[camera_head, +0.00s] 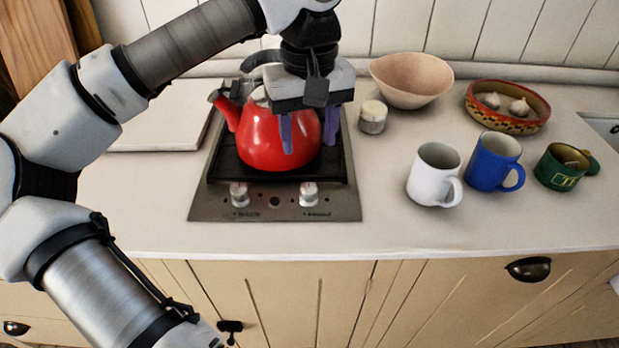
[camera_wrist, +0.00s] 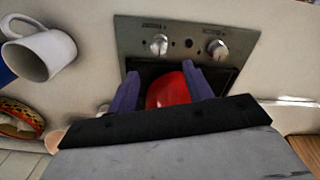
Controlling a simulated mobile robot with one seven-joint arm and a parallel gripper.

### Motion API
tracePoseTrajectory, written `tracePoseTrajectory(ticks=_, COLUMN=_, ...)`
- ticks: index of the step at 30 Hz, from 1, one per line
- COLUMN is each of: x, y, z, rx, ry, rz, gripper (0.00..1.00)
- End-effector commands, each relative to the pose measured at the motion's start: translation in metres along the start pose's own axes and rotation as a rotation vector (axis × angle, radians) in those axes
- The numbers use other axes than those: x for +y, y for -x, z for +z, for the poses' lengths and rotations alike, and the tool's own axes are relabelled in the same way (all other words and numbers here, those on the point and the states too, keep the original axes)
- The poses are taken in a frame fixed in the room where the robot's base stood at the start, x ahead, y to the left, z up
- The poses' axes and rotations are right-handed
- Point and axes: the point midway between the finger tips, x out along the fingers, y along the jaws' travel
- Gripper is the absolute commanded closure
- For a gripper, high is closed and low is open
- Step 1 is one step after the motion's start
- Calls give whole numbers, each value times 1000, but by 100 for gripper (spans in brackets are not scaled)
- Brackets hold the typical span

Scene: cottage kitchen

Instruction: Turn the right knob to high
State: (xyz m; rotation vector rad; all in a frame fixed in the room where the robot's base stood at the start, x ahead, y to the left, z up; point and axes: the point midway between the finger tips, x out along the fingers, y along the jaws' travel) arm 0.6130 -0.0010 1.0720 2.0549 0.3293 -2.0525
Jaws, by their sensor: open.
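The right knob (camera_head: 309,194), white, sits on the front of the steel hob panel (camera_head: 345,205). The left knob (camera_head: 239,194) is beside it. The wrist view is turned around, so the right knob (camera_wrist: 159,44) shows on the left there and the left knob (camera_wrist: 217,49) on the right. My gripper (camera_head: 308,142) points down with its two purple fingers apart and empty. It overlaps the red kettle (camera_head: 262,140) in the head view and is behind the knobs. In the wrist view my gripper (camera_wrist: 160,72) has the right knob beyond its fingertips. The knob markings are too small to read.
The kettle (camera_wrist: 168,91) stands on the hob, close to the fingers. A white mug (camera_head: 433,175), blue mug (camera_head: 490,163) and green mug (camera_head: 562,167) stand to the right. A small jar (camera_head: 373,117) and bowl (camera_head: 410,85) are behind. Counter in front of the hob is clear.

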Motion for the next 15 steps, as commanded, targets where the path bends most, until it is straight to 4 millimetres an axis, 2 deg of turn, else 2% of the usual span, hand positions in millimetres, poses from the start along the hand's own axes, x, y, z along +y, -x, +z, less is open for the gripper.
tracePoseTrajectory(ticks=9, x=0, y=-68, z=1, rx=-5, ry=0, rz=2, gripper=50)
tracePoseTrajectory(ticks=15, x=1, y=-97, z=1, rx=-3, ry=1, rz=3, gripper=50)
